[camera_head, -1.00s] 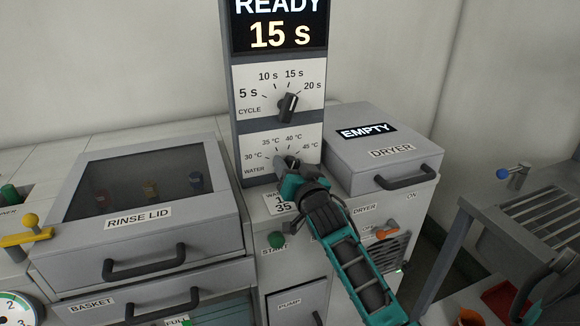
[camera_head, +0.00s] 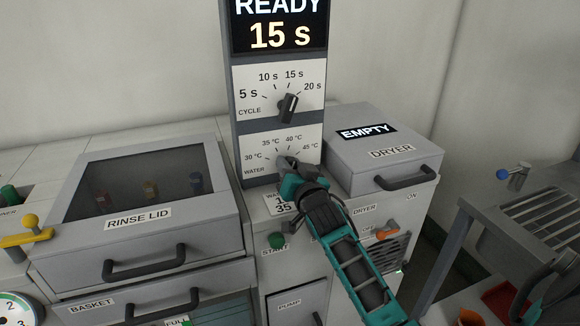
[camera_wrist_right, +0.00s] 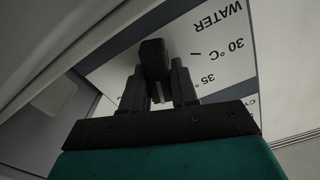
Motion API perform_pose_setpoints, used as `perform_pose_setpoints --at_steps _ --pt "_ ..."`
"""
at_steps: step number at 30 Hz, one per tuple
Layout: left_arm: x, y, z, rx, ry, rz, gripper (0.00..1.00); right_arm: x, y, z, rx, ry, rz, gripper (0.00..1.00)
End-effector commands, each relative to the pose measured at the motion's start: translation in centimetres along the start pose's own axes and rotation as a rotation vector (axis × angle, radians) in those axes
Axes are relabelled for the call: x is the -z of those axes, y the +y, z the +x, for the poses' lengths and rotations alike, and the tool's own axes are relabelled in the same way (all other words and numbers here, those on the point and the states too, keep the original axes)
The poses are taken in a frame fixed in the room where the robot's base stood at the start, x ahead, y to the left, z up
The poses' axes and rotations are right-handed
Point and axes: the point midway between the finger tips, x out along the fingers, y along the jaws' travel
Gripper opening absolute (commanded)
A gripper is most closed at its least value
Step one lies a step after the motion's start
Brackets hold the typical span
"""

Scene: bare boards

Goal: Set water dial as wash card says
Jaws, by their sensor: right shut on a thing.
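The water dial (camera_head: 285,161) is a dark knob on the white lower panel, with marks for 30, 35, 40 and 45 °C. My right gripper (camera_head: 290,168) is at this dial and covers most of it, so I cannot read its setting. In the right wrist view the dark knob (camera_wrist_right: 153,58) stands between the two fingers of my right gripper (camera_wrist_right: 160,88), which are shut on it. The wash card (camera_head: 279,204) lies on the counter below the panel, partly hidden by my gripper; "35" shows on it. My left gripper is not in view.
The cycle dial (camera_head: 288,108) above points between 15 s and 20 s; the display (camera_head: 281,28) reads READY 15 s. The dryer (camera_head: 385,148), marked EMPTY, stands close on the right. The rinse lid (camera_head: 140,217) is shut on the left. A green start button (camera_head: 277,240) sits below.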

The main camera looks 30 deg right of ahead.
Motion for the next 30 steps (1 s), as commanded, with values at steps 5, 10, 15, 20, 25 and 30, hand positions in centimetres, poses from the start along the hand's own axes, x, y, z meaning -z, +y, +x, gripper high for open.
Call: perform_pose_setpoints --at_steps 5,10,15,20,25,30 --pt "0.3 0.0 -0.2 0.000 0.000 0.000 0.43 0.0 -0.1 0.0 -0.001 -0.002 -0.038 0.00" --pt "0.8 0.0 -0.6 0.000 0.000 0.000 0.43 0.0 -0.2 0.0 -0.001 -0.004 -0.128 0.00" --pt "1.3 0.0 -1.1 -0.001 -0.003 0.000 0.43 0.0 -0.4 0.0 -0.001 -0.004 -0.258 0.00" --pt "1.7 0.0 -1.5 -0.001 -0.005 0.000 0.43 -0.1 -0.6 0.0 0.000 -0.005 -0.388 0.00" --pt "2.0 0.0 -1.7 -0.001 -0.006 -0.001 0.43 -0.3 -0.7 0.0 0.000 -0.005 -0.511 0.00" --pt "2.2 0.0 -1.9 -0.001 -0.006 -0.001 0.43 -0.4 -0.8 0.0 0.000 -0.005 -0.606 0.00"
